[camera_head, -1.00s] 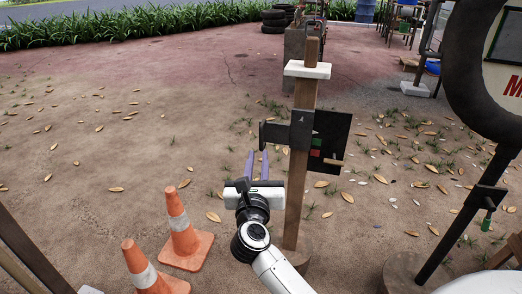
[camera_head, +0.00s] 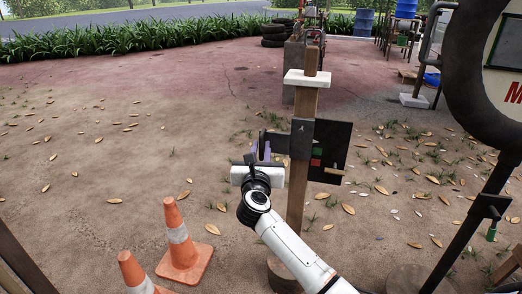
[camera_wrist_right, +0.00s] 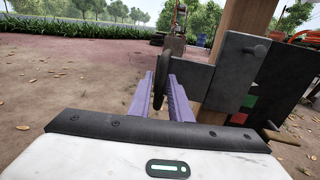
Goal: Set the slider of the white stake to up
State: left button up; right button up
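The white stake is a brown wooden post (camera_head: 297,195) with a white crosspiece (camera_head: 307,79) near its top. A dark grey slider (camera_head: 301,138) sits around the post below the crosspiece, and its block also shows in the right wrist view (camera_wrist_right: 228,75). A dark upright handle (camera_wrist_right: 166,70) sticks out on its left side. My right gripper (camera_head: 262,153) is just left of the post at slider height. In the right wrist view its purple fingers (camera_wrist_right: 163,88) are apart, with the handle between or just beyond their tips; contact is unclear. My left gripper is out of view.
A dark panel (camera_head: 336,140) with green and red patches is on the right of the post. Two orange cones (camera_head: 183,247) stand at the lower left. A black pole (camera_head: 462,235) stands at the right. Open leaf-strewn ground lies to the left.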

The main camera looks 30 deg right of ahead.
grip_shut()
